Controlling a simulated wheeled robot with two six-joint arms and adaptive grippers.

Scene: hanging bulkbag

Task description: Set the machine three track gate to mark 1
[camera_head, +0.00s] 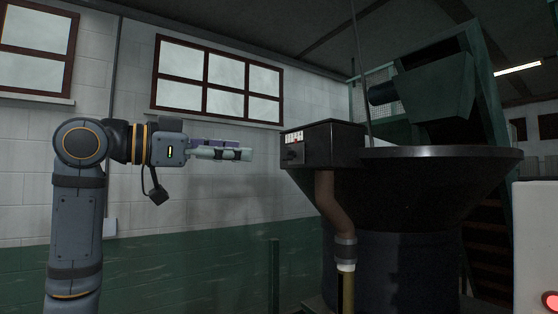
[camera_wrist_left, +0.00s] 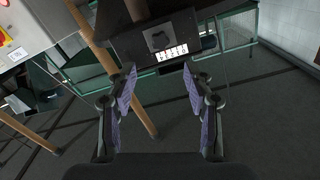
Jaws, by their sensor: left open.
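A dark box (camera_head: 335,142) sits on the left rim of a large dark round hopper (camera_head: 435,153). Its left face carries a small white marked plate (camera_head: 293,136) with a small dark part below it, too small to read. I cannot tell the gate's setting. My left gripper (camera_head: 248,154) is open and empty, just left of the box and apart from it; its spread fingers (camera_wrist_left: 160,73) flank the plate in the wrist view. My right gripper is out of view.
A brown pipe (camera_head: 330,205) drops from under the box. A white cabinet (camera_head: 535,235) with a red button stands at the right. Green framework (camera_head: 485,80) rises behind the hopper. The space between my gripper and the box is clear.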

